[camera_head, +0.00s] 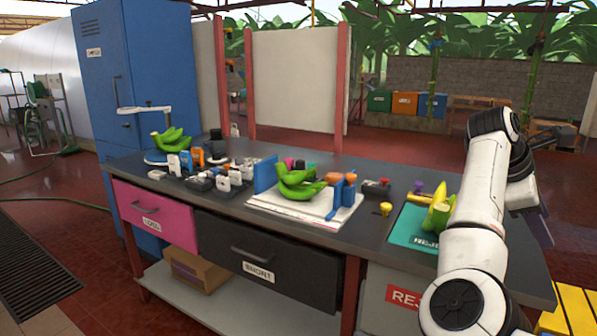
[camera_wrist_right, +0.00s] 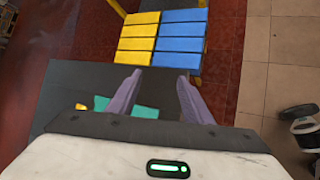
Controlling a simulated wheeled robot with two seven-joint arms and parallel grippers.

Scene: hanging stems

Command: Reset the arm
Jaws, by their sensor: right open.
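My right arm rises at the right of the head view, bends at a high joint and comes down to my right gripper (camera_head: 541,230), partly hidden behind the arm, at the right end of the dark worktable (camera_head: 375,245). In the right wrist view the two purple-grey fingers of my right gripper (camera_wrist_right: 157,92) are spread apart with nothing between them. They point past the table's edge toward the floor and a yellow and blue slatted stand (camera_wrist_right: 160,40). My left gripper is in neither view.
Green bananas (camera_head: 298,185) lie on a white board at the table's middle, and more bananas (camera_head: 172,139) sit at the left. A yellow-green banana piece (camera_head: 438,212) lies on the teal mat (camera_head: 408,228), close to my right arm. A blue cabinet (camera_head: 125,80) stands behind left.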

